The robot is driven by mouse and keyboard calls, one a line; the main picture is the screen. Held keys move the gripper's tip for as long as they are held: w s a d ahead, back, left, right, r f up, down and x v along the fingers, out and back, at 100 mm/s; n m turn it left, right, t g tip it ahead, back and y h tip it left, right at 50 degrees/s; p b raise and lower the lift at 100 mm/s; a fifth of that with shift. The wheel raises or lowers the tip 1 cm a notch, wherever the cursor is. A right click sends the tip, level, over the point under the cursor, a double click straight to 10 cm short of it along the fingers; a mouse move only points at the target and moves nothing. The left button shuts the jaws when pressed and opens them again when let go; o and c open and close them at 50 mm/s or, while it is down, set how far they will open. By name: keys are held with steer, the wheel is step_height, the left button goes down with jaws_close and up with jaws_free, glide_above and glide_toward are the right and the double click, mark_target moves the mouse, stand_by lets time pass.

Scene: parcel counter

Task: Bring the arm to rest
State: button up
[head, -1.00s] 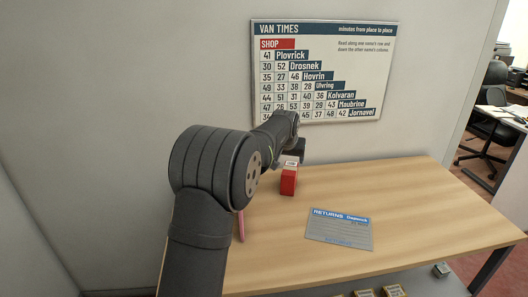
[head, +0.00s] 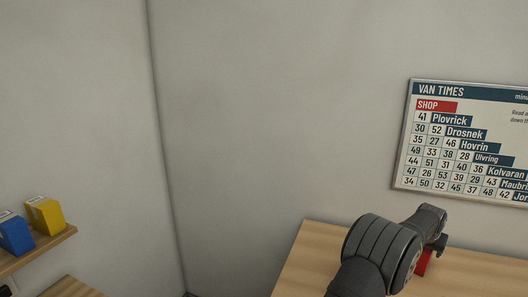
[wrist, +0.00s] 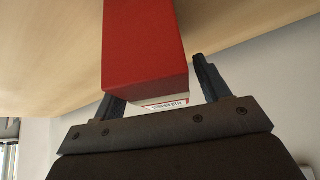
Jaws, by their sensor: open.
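My gripper (wrist: 160,98) is open in the wrist view, its two dark fingers spread apart. A red box (wrist: 145,45) with a white printed label lies just beyond the fingers, its near end close to the gap between them. I cannot tell whether a finger touches it. In the head view my arm reaches over the wooden counter at the lower right. The gripper (head: 438,243) is partly seen there at the wrist end, beside a sliver of the red box (head: 423,262). Most of the box is hidden behind my arm.
The wooden counter (head: 310,258) runs along the wall at the lower right. A van times board (head: 455,92) hangs above it. A shelf (head: 40,249) at the left bears a blue box (head: 15,236) and a yellow box (head: 46,216). The wall between is bare.

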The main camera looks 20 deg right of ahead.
steer(key=shift+r, duration=0.15)
steer(key=v, duration=1.2)
steer(key=x, duration=1.2)
steer(key=shift+f, duration=0.25)
steer(key=r, duration=0.5)
steer(key=shift+s, duration=0.25)
steer(key=s+a+r, duration=0.2)
steer(key=s+r, duration=0.5)
steer(key=s, duration=0.4)
step_height(320, 180, up, 20)
steer(key=w+a+r+n, duration=0.1)
steer(key=w+a, duration=0.1)
steer(key=w, duration=0.5)
steer(key=shift+w+t, duration=0.25)
steer(key=shift+t, duration=0.05)
